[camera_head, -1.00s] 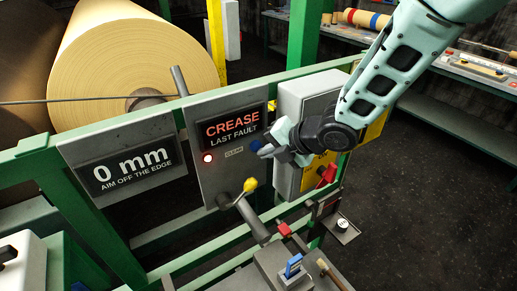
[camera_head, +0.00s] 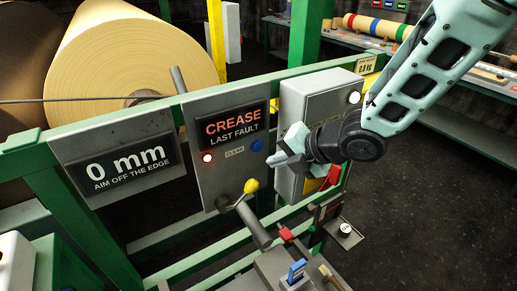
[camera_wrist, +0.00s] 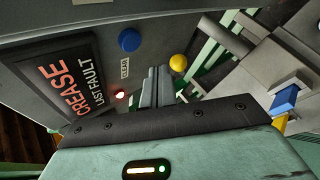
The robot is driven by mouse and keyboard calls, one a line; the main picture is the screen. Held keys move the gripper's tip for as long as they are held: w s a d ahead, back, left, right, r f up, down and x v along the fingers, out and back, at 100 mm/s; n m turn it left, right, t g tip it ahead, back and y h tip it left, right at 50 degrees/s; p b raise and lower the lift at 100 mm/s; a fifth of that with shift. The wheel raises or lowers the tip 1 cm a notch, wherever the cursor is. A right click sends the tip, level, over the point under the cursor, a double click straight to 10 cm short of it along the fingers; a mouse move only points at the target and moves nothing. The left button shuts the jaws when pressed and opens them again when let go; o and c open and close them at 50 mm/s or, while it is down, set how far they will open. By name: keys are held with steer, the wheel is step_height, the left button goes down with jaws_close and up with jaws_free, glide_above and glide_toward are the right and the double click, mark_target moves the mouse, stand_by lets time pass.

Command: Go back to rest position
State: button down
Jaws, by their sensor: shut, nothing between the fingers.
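My gripper (camera_head: 275,160) is in front of the right part of the fault panel (camera_head: 203,177). Its fingers are shut and empty, apart from the panel in the head view. The panel's display reads CREASE, LAST FAULT. Below the display are a lit red lamp (camera_head: 207,157) and a blue button (camera_head: 257,145) beside a CLEAR label. In the wrist view the shut fingers (camera_wrist: 157,75) point between the blue button (camera_wrist: 129,40) and a yellow knob (camera_wrist: 178,62).
A grey box (camera_head: 318,97) with a lit white lamp stands behind my gripper. A yellow-knobbed lever (camera_head: 250,187) sticks out below the panel. A green frame (camera_head: 45,172) carries a 0 mm display (camera_head: 125,166). A large paper roll (camera_head: 140,50) lies behind. Dark floor (camera_head: 430,210) is open at right.

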steer(key=shift+d, duration=0.1)
stand_by(0.4)
steer(key=s+d+f+m+g+h+b, duration=0.2)
steer(key=s+d+m+h+b, duration=0.1)
steer(key=s+m, duration=0.9)
steer(key=s+d+f+m+g+h+b, duration=0.2)
steer(key=s+d+m+b, duration=0.4)
steer(key=s+m, duration=0.6)
steer(key=d+g+h, duration=0.1)
steer(key=d+h, duration=0.1)
steer(key=shift+s+h, duration=0.15)
steer(key=shift+h, duration=0.15)
steer(key=shift+f, duration=0.1)
